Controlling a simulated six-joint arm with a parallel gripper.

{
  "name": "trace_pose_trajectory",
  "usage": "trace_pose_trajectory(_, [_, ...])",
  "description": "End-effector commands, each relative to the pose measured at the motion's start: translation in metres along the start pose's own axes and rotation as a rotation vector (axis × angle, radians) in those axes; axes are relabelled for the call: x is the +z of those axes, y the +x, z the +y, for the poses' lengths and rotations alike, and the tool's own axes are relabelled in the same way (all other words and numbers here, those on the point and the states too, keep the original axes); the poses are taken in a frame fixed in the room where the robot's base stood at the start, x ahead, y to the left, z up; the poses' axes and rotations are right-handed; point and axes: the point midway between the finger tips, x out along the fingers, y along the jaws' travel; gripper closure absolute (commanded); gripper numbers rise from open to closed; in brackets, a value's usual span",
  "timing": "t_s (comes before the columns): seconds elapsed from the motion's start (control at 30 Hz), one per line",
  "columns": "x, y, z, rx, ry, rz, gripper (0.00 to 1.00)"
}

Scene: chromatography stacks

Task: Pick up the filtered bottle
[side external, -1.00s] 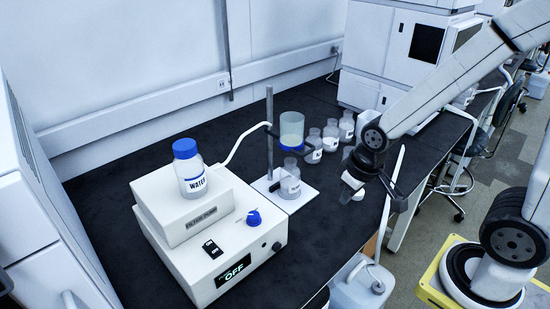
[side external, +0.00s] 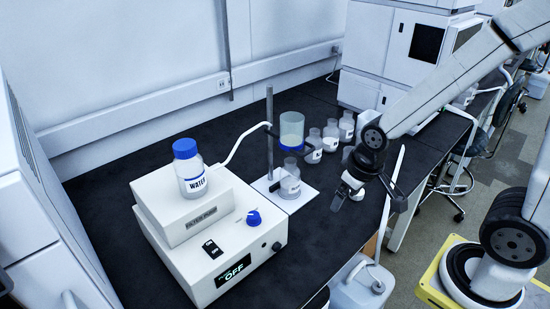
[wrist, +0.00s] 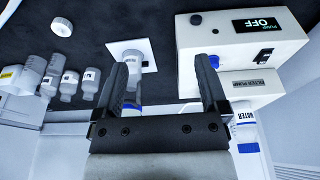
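A clear labelled bottle (side external: 290,187) stands on the white stand base (side external: 304,200), below a clear funnel (side external: 291,125) with a blue lower part. I take it as the filtered bottle; its label is not readable. My gripper (side external: 368,197) is open, apart from the bottle, to its right in the side view. In the wrist view the fingers (wrist: 162,62) are spread with nothing gripped. The bottle (wrist: 131,60) shows beside the left finger, which hides part of it.
A filter pump (side external: 215,250) reading OFF carries a blue-capped water bottle (side external: 190,172). The stand's rod (side external: 269,105) and a white tube (side external: 238,147) rise beside the bottle. Several labelled bottles (side external: 330,135) stand behind. A white round piece (wrist: 61,24) lies on the dark bench.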

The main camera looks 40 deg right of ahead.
Motion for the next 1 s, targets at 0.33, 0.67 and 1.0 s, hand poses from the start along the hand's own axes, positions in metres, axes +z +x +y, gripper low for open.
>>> trace_pose_trajectory(0.33, [-0.003,0.001,0.002,0.004,0.002,0.007,0.00])
trace_pose_trajectory(0.67, [-0.048,0.023,0.031,0.052,0.023,0.115,0.00])
trace_pose_trajectory(1.0, [-0.119,0.068,0.082,0.065,0.039,0.321,0.00])
